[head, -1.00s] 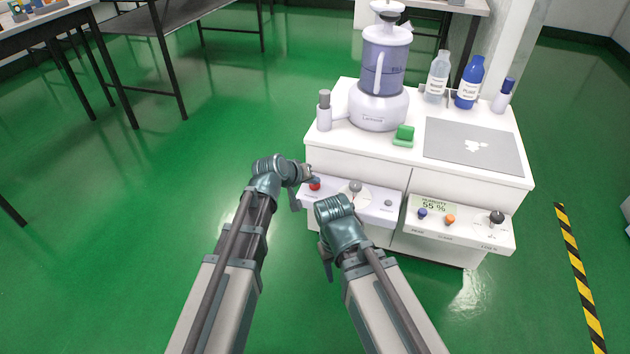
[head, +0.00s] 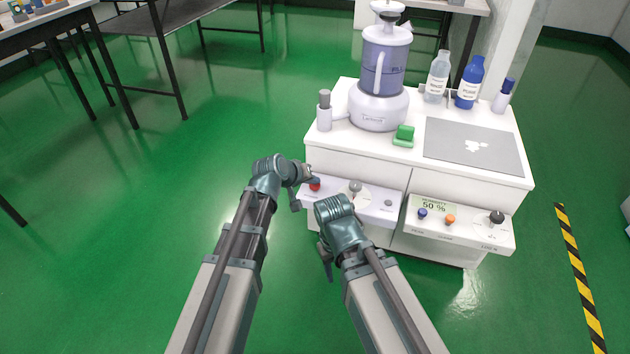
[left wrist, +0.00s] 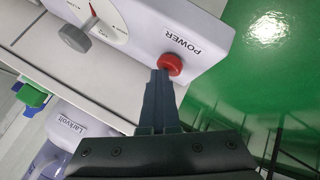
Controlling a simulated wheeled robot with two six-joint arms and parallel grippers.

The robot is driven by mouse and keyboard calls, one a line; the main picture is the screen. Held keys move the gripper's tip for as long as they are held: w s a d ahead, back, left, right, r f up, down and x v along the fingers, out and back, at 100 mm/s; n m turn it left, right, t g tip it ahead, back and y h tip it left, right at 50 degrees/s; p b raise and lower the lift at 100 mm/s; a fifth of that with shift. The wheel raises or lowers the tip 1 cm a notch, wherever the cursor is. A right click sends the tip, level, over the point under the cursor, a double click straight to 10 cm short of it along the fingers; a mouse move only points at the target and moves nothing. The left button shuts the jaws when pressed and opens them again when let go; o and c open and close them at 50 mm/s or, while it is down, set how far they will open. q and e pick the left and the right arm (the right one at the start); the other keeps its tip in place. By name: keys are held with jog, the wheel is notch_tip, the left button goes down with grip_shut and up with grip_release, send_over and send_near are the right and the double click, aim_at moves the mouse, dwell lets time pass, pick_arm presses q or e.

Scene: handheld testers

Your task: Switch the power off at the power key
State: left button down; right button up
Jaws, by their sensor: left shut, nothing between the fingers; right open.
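The power key is a red round knob (head: 314,185) at the left end of the left tester panel (head: 378,212). In the left wrist view the red knob (left wrist: 171,64) sits beside the printed word POWER. My left gripper (head: 314,178) is shut and empty, its fingertips at the red knob; in the left wrist view the fingertips (left wrist: 163,72) overlap the knob's lower edge, and I cannot tell whether they press it. My right gripper (head: 325,262) is open, low in front of the left panel and partly hidden by its own wrist.
A grey knob with a dial (head: 355,187) is right of the red knob. The right panel (head: 455,232) has a display reading 50 %, a blue and an orange button and a dark knob. A blender (head: 380,75), green block (head: 404,134) and bottles stand on the white top.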

aim_at(313, 187)
pick_arm(q)
jog(key=shift+f, duration=0.15)
jog(key=shift+f+b, duration=0.4)
jog(key=shift+b, duration=0.1)
jog(key=shift+r, duration=0.1)
jog(key=shift+r+p, duration=0.2)
jog(key=shift+p, duration=0.1)
jog(key=shift+r, duration=0.1)
notch_tip(313, 187, up, 6)
jog(key=p, duration=0.6)
